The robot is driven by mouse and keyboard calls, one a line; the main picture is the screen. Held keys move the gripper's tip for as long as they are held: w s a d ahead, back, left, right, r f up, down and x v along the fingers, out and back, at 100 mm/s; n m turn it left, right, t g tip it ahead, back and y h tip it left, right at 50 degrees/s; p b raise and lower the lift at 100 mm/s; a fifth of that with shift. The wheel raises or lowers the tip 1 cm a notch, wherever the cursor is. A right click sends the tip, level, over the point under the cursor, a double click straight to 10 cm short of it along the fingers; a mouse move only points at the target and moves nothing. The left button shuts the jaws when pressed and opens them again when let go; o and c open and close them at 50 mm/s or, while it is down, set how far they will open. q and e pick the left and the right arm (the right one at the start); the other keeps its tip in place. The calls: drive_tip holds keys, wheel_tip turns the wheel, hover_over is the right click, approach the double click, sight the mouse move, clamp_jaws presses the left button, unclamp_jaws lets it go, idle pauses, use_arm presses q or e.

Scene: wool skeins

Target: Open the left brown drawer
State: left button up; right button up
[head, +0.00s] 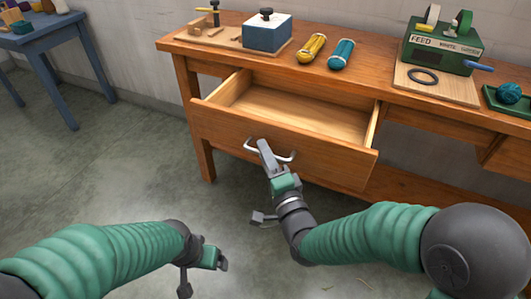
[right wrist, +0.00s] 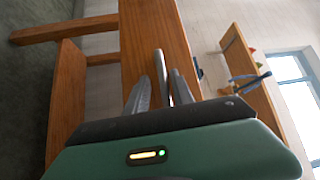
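The left brown drawer (head: 280,140) of the wooden bench is pulled well out, and its empty inside shows in the head view. Its curved metal handle (head: 285,157) is on the front panel. My right gripper (head: 266,152) is at this handle. In the right wrist view its two fingers (right wrist: 160,90) lie on either side of the handle bar (right wrist: 162,70) and look closed on it. My left gripper (head: 221,262) is low over the floor, away from the drawer; its finger opening is not clear.
The bench top (head: 225,57) holds a blue box (head: 268,36), yellow (head: 312,47) and teal (head: 341,54) skeins, a green feed machine (head: 440,50) and a teal yarn ball (head: 509,92). A blue table (head: 45,35) stands far left. The floor before the bench is clear.

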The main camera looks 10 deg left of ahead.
drive_tip(key=shift+r, duration=0.15)
drive_tip(key=p+v, duration=1.6)
drive_tip(key=p, duration=0.1)
drive_tip(key=shift+s+p, duration=0.3)
drive_tip(key=shift+s, duration=0.1)
